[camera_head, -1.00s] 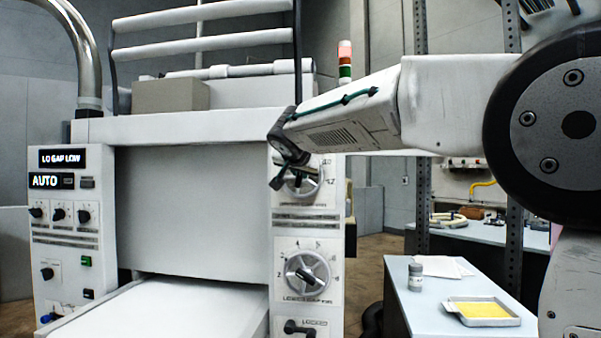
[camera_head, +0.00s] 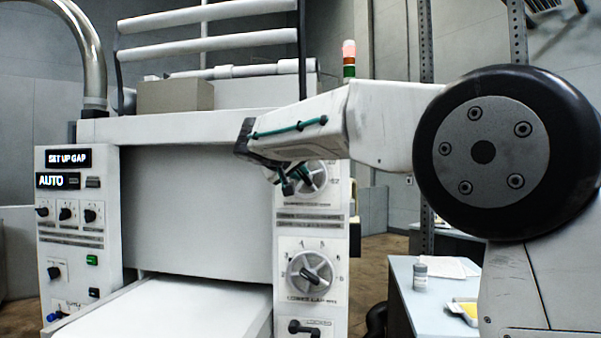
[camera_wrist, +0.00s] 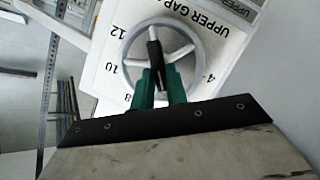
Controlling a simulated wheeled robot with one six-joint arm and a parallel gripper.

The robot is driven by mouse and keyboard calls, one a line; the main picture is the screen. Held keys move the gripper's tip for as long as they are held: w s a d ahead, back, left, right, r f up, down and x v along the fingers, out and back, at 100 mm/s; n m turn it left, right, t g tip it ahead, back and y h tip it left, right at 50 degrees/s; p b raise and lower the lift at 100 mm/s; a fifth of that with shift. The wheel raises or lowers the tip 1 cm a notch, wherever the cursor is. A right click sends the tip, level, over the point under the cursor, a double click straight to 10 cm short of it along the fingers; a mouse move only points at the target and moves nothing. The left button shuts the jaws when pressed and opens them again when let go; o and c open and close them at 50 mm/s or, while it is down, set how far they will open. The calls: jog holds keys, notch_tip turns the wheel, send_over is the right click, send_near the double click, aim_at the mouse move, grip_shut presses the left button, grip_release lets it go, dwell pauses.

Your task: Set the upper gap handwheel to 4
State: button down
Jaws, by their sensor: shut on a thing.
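The upper gap handwheel (camera_head: 317,178) is a round grey wheel on a white dial plate, high on the machine's right column. My gripper (camera_head: 286,182) is at its left side in the head view and partly covers it. In the wrist view the handwheel (camera_wrist: 130,48) shows a rim, spokes and a black bar (camera_wrist: 153,55) across its middle. The green fingers of my gripper (camera_wrist: 163,80) are shut around the bar's lower end. The dial figures 12, 10, 8 and 4 can be read there, turned over; I cannot tell which setting the bar marks.
The lower gap handwheel (camera_head: 296,282) is below on the same column, with a black lever (camera_head: 303,327) under it. The left panel's display (camera_head: 68,158) reads "SET UP GAP". A side table (camera_head: 405,290) at right holds a small jar (camera_head: 420,277).

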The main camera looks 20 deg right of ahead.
jog(key=n+h, duration=0.1)
jog(key=n, duration=0.2)
jog(key=f+n+t+h, duration=0.1)
jog(key=n+h, duration=0.1)
jog(key=n, duration=0.1)
jog(key=n+h, duration=0.1)
jog(key=n, duration=0.3)
jog(key=shift+w+a+f+t+h, duration=0.15)
jog(key=shift+a+f+t+h, duration=0.15)
jog(key=shift+f+h, duration=0.1)
dwell(0.4)
jog(key=c, duration=1.4)
grip_release()
jog(key=shift+a, duration=0.1)
jog(key=v, duration=0.7)
jog(key=shift+s+a, duration=0.25)
